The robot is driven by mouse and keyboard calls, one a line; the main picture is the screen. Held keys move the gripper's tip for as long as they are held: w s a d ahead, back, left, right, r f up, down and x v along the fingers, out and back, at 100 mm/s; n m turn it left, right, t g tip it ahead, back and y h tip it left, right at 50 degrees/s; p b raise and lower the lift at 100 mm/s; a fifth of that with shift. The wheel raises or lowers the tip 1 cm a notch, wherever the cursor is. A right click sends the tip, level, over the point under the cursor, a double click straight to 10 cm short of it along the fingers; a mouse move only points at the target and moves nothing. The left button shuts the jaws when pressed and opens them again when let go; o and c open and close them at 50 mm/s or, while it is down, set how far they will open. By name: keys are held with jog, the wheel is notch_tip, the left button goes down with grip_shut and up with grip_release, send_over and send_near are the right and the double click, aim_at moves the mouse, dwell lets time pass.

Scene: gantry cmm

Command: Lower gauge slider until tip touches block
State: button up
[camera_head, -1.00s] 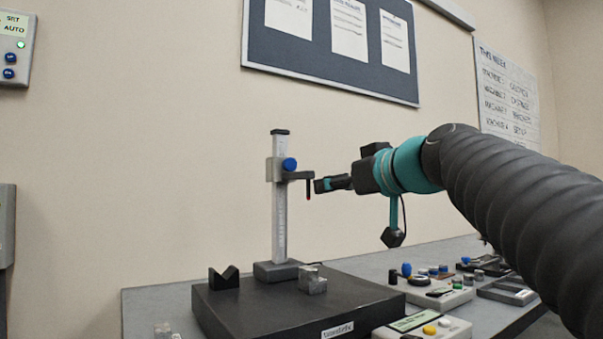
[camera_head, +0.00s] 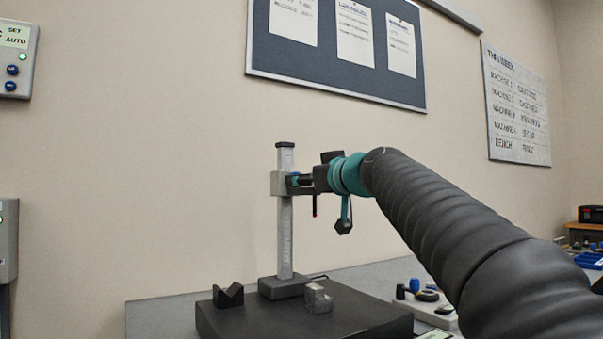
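The height gauge has an upright grey column (camera_head: 285,235) on a dark foot. Its slider (camera_head: 277,183) sits near the top of the column. A thin dark tip with a reddish end (camera_head: 314,206) hangs from the slider's side arm. A small grey metal block (camera_head: 318,299) stands on the black plate, well below the tip with a clear gap. My gripper (camera_head: 300,181) is at the slider's right side, over the knob and side arm. Its fingers overlap them in the view, so contact and finger opening cannot be told. The blue knob is mostly hidden.
The black surface plate (camera_head: 262,322) lies on a grey bench. A dark V-block (camera_head: 228,295) stands left of the gauge foot. A tray with small tools (camera_head: 424,296) is at right, partly behind my arm. A control box (camera_head: 14,60) is on the left wall.

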jog(key=shift+x, duration=1.1)
